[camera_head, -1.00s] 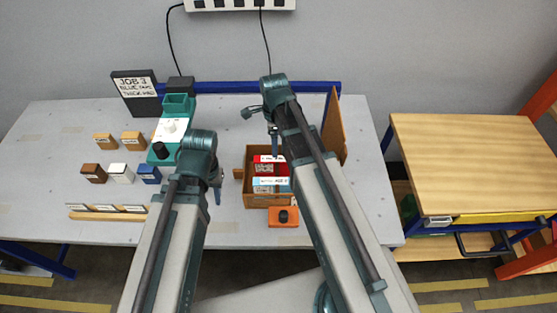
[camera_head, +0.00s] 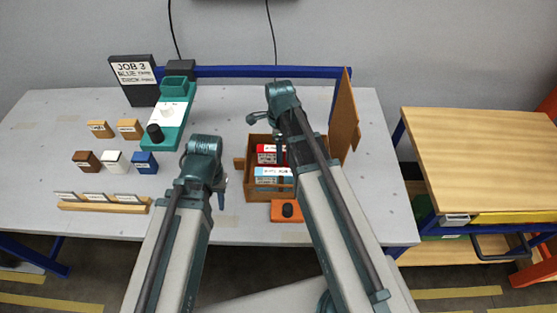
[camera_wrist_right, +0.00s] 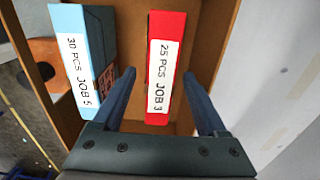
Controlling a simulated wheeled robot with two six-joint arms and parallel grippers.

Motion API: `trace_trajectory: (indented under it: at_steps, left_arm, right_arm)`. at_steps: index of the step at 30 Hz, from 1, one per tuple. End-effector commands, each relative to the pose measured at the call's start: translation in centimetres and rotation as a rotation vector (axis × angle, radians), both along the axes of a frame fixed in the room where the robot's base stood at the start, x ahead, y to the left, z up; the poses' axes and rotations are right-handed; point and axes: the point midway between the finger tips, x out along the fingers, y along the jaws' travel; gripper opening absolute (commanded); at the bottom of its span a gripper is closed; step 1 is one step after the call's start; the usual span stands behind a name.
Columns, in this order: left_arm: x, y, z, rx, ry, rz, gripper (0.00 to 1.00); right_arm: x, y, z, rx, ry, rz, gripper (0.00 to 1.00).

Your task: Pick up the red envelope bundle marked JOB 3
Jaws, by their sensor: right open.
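The red envelope bundle (camera_wrist_right: 166,65), its white label reading "25 PCS JOB 3", stands in an open brown box (camera_head: 249,149). A light blue bundle (camera_wrist_right: 83,60), labelled "30 PCS JOB 5", stands beside it. In the head view, the red bundle (camera_head: 264,156) is partly hidden by my right arm. My right gripper (camera_wrist_right: 160,77) is open, with one finger on each side of the red bundle in the wrist view. I see no finger closed on it. My left gripper (camera_head: 220,198) hangs left of the box, away from it; its jaw opening does not show.
An orange block with a black knob (camera_head: 288,211) sits before the box. A raised brown panel (camera_head: 343,118) stands right of it. A teal device (camera_head: 170,115), a "JOB 3" sign (camera_head: 132,78) and several small blocks are at left. A wooden-topped bench (camera_head: 490,155) stands right.

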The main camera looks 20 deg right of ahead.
Motion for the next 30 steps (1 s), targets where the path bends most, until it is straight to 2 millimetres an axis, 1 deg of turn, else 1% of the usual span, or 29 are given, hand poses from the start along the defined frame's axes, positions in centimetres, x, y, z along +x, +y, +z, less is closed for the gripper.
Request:
trace_trajectory:
  at_steps: [5,15,18,25,26,30]
  left_arm:
    - [0.0,0.0,-0.8,0.000,0.000,0.000,0.39]
    - [0.0,0.0,-4.9,0.000,0.000,0.000,0.39]
    - [0.0,0.0,-5.3,0.000,0.000,0.000,0.39]
    - [0.0,0.0,-5.1,0.000,0.000,0.000,0.39]
    - [0.0,0.0,-5.1,0.000,0.000,0.000,0.39]
    - [0.0,0.0,-5.1,0.000,0.000,0.000,0.39]
  right_arm:
    - [0.0,0.1,-0.8,0.000,0.000,0.000,0.75]
    - [0.2,0.3,-4.9,-0.001,0.000,0.000,0.75]
    - [0.2,0.3,-5.3,-0.001,0.000,0.000,0.75]
    - [0.2,0.3,-5.1,-0.001,0.000,0.000,0.75]
    - [0.2,0.3,-5.1,-0.001,0.000,0.000,0.71]
    - [0.2,0.3,-5.1,-0.001,0.000,0.000,0.46]
